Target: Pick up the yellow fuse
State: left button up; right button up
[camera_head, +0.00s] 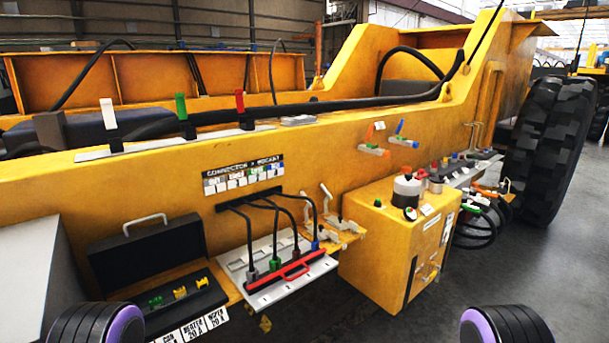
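A black open case (162,243) with a grey handle stands on a ledge at the lower left, its lid raised. In its black base (172,311) sit several small fuses in a row. The yellow fuse (180,292) is in the middle, with a green fuse (155,301) to its left and another yellowish one (202,282) to its right. I cannot tell their exact shape at this size. Neither of my grippers is in view; only dark, purple-ringed parts of my arms show at the bottom edge.
Right of the case is a panel (262,290) with a red bar (287,279) and several black cables. A yellow box (385,245) stands further right, before a large tire (548,145). The yellow beam (120,185) runs behind the case. Grey floor (445,310) is open at the lower right.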

aim_at(200, 283)
jog(key=u, duration=0.05)
jog(key=k, duration=0.6)
jog(key=u, duration=0.75)
jog(key=i, duration=0.4)
